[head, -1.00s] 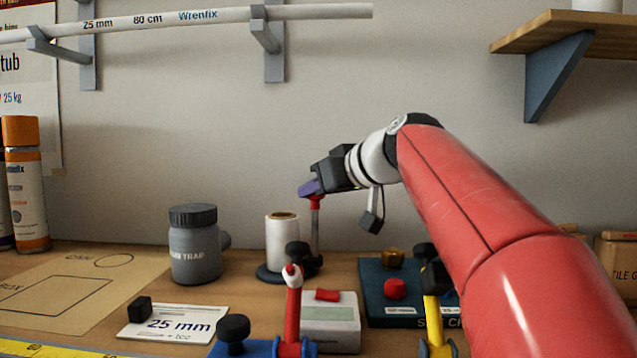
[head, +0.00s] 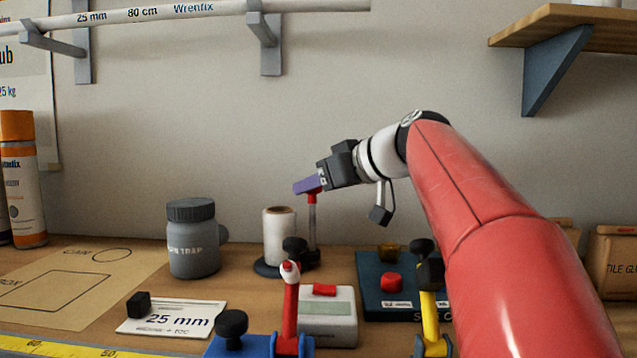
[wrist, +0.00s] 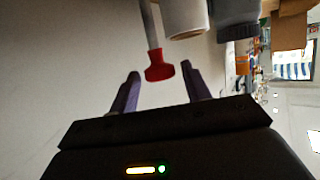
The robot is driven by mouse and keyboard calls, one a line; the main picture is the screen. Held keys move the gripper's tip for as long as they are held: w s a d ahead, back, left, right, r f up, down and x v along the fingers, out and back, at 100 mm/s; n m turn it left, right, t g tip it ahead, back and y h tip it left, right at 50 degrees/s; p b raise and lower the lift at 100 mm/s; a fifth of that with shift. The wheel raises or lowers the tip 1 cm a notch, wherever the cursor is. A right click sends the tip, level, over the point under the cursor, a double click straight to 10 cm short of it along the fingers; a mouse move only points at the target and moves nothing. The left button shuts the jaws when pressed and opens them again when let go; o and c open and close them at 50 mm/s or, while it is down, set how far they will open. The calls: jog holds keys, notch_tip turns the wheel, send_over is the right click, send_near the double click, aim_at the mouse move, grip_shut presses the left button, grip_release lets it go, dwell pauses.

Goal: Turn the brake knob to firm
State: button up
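A red knob (head: 314,190) tops a thin grey post beside a white roll (head: 279,235) on a dark base. I take it to be the brake knob; no firm mark is readable. My gripper (head: 306,185) is at the knob's height, its purple fingers partly hiding it in the head view. In the wrist view the knob (wrist: 159,67) shows between the spread tips of my gripper (wrist: 161,78), with a gap on each side. My gripper is open and holds nothing.
A grey jar (head: 192,240) stands left of the roll. In front are a red-handled clamp (head: 290,310), a yellow one (head: 430,320) and a small box with a red top button (head: 327,315). A blue box (head: 370,275) lies right. A pipe (head: 230,10) hangs above.

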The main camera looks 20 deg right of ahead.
jog(key=shift+o, duration=0.4)
jog(key=shift+s+r, duration=0.1)
jog(key=shift+r, duration=0.05)
jog(key=v, duration=0.7)
jog(key=shift+s+d, duration=0.2)
jog(key=shift+s, duration=0.05)
